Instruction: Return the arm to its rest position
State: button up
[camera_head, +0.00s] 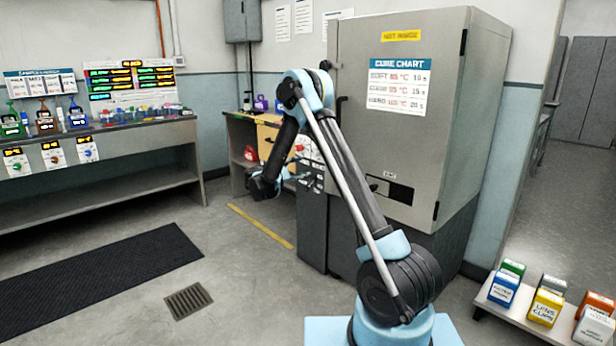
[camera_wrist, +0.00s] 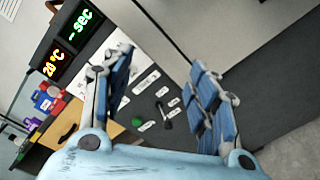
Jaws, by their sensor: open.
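My gripper (camera_wrist: 160,95) is open in the wrist view, with its two blue-padded fingers apart and nothing between them. In the head view my gripper (camera_head: 262,186) hangs at the end of my bent arm, in front of the grey oven cabinet and the wooden desk. The head view is too small to show the fingertips clearly.
The grey oven (camera_head: 400,150) with its cure chart (camera_head: 399,85) stands close behind my arm. A workbench (camera_head: 100,130) is at left, a low shelf (camera_head: 520,312) with several coloured boxes at right. A display (camera_wrist: 70,45) reads 20 °C. The floor around the drain (camera_head: 188,300) is clear.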

jog(key=s+d+r+m+g+y, duration=0.1)
jog(key=s+d+r+m+g, duration=0.1)
jog(key=s+d+r, duration=0.35)
jog(key=s+d+r+m+g+y, duration=0.1)
jog(key=s+d+r+m+g, duration=0.15)
jog(key=d, duration=0.65)
jog(key=s+d+m+g+y, duration=0.1)
jog(key=s+d, duration=0.3)
jog(key=s, duration=0.3)
jog(key=s+d+m+g+y, duration=0.1)
jog(key=s+d+y, duration=0.1)
jog(key=s+d, duration=0.45)
jog(key=s+a+f+m+g+y, duration=0.1)
jog(key=s+f, duration=0.3)
jog(key=s, duration=0.7)
jog(key=s+f+m+g+y, duration=0.1)
jog(key=s+f+m+y, duration=0.3)
jog(key=s, duration=0.8)
jog(key=s+a+f+m+g+y, duration=0.1)
jog(key=s+f+m+y, duration=0.2)
jog(key=s, duration=0.9)
jog(key=shift+s+a+f, duration=0.25)
jog(key=shift+a+f, duration=0.05)
jog(key=shift+f, duration=0.25)
jog(key=shift+m, duration=0.25)
